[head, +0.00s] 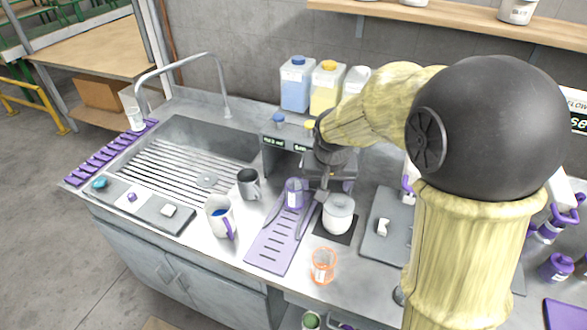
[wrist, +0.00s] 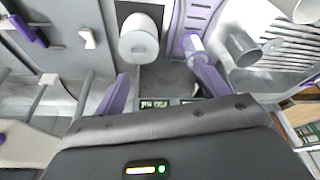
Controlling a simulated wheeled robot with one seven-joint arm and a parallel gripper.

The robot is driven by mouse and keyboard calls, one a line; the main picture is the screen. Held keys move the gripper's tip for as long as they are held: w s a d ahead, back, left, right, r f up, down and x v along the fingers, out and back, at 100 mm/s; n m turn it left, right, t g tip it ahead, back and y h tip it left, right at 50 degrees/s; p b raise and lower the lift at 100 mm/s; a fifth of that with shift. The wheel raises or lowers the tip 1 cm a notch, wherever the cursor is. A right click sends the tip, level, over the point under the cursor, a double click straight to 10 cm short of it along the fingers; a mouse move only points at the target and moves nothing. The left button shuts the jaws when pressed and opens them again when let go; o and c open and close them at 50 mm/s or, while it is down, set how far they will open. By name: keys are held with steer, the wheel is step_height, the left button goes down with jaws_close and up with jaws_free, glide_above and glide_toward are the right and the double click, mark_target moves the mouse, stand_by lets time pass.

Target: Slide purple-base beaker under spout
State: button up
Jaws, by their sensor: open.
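The purple-base beaker (head: 294,193) is a small clear beaker with a white label and purple tint. It stands upright at the back end of the purple slotted drip tray (head: 268,250), in front of the dispenser (head: 287,146) with its small lit labels. It also shows in the wrist view (wrist: 191,42), close to the tip of the right-hand finger; I cannot tell if they touch. My gripper (wrist: 160,75) is open, with purple fingers. In the head view my gripper (head: 333,188) is low, just right of the beaker. The spout itself is hard to make out.
A lidded white pot (head: 338,214) on a black pad stands close in front of my gripper. A grey mug (head: 249,184), a white mug (head: 220,216) and an orange beaker (head: 323,266) stand nearby. The sink (head: 180,160) is at left. Jugs (head: 296,84) stand behind the dispenser.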

mark_target(295, 187)
steer(key=w+a+t+b, duration=0.1)
steer(key=w+a, duration=0.4)
steer(key=a, duration=0.3)
steer(key=shift+w+r, duration=0.35)
steer(key=shift+r, duration=0.1)
steer(key=p+x, duration=0.2)
steer(key=x, duration=1.5)
steer(key=shift+d+f+p, duration=0.15)
steer(key=shift+f+p, duration=0.15)
steer(key=c, duration=1.1)
